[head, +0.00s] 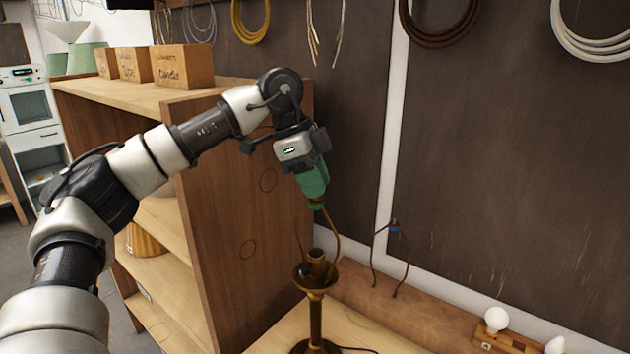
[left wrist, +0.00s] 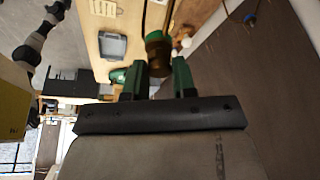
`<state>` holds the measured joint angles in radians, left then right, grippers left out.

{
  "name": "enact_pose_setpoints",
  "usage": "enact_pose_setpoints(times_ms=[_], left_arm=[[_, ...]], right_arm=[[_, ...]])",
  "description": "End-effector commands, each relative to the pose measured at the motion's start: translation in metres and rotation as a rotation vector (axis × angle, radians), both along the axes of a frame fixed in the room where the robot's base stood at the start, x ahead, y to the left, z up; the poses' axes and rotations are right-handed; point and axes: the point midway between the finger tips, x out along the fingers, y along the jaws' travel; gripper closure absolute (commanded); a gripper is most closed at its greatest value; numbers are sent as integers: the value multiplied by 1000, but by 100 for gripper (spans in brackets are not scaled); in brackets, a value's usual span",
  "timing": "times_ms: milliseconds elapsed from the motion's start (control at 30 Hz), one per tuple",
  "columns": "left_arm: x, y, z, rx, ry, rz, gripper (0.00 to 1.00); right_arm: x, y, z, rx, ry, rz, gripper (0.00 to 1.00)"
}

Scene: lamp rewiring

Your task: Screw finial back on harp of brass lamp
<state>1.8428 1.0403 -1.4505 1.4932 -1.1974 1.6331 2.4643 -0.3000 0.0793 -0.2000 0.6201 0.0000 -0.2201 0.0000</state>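The brass lamp (head: 315,315) stands upright on the bench. Its thin harp (head: 338,245) rises from the socket to just under my left gripper (head: 316,196). The green fingers point down at the harp top. My right gripper is not in view.
A wooden shelf unit (head: 240,200) stands left of the lamp, with small wooden boxes (head: 183,67) on top. Another harp-like wire piece with a blue top (head: 393,228) stands behind right. Light bulbs (head: 497,318) sit at lower right. Coils hang on the dark wall.

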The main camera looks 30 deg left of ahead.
Motion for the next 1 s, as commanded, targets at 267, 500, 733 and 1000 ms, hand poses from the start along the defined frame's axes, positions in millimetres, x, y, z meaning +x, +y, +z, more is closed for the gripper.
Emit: enact_pose_setpoints(times_ms=[267, 500, 733, 1000], left_arm=[[0, 0, 0, 0, 0, -3, 99], [1, -1, 5, -1, 6, -232, 99], [2, -1, -1, -1, 3, -546, 99], [2, 0, -1, 0, -2, -707, 99]], right_arm=[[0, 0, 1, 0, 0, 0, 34], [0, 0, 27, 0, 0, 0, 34], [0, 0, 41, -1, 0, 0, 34], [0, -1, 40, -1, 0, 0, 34]])
